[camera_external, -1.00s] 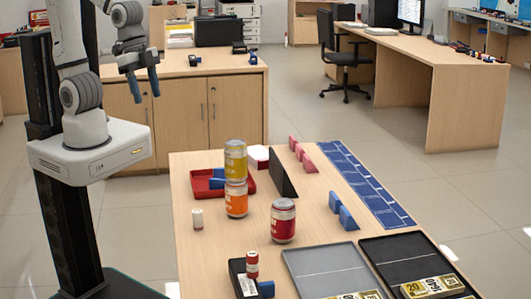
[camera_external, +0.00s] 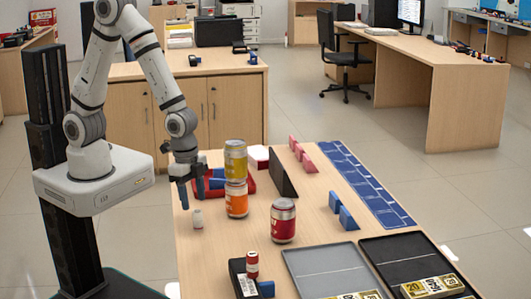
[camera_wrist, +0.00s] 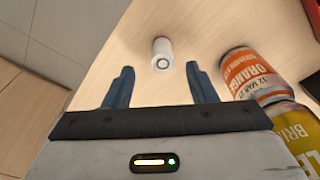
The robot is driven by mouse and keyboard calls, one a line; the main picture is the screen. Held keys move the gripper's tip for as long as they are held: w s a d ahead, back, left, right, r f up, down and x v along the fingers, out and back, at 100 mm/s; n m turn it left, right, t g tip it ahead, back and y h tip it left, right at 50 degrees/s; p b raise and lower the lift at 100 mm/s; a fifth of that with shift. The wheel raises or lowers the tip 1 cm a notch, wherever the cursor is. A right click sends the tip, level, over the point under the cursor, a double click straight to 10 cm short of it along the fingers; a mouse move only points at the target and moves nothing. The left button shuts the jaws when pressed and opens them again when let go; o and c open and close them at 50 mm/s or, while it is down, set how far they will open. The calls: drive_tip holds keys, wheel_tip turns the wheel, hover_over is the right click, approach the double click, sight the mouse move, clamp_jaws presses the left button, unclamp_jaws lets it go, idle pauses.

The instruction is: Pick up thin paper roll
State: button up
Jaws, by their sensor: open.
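A small white paper roll (camera_external: 198,218) stands on the left part of the wooden counter. My gripper (camera_external: 190,194) points down just behind the roll in the external view. In the wrist view its two blue fingers (camera_wrist: 160,84) are apart with nothing between them. No contact with the roll shows.
An orange can (camera_external: 236,199) with a yellow can (camera_external: 236,160) on top stands close to the right of my gripper. A red tray (camera_external: 248,183) lies behind them. A red can (camera_external: 283,222) and a black card terminal (camera_external: 240,280) stand farther right and forward.

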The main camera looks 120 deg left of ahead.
sight(197, 211)
drive_tip(key=shift+w+a+f, duration=0.1)
drive_tip(key=shift+w+f, duration=0.1)
drive_tip(key=shift+f, duration=0.95)
drive_tip(key=shift+w+f, duration=0.2)
drive_tip(key=shift+f, duration=0.95)
drive_tip(key=shift+w+a+f, duration=0.1)
drive_tip(key=shift+w+f, duration=0.1)
drive_tip(key=shift+f, duration=0.95)
drive_tip(key=c, duration=1)
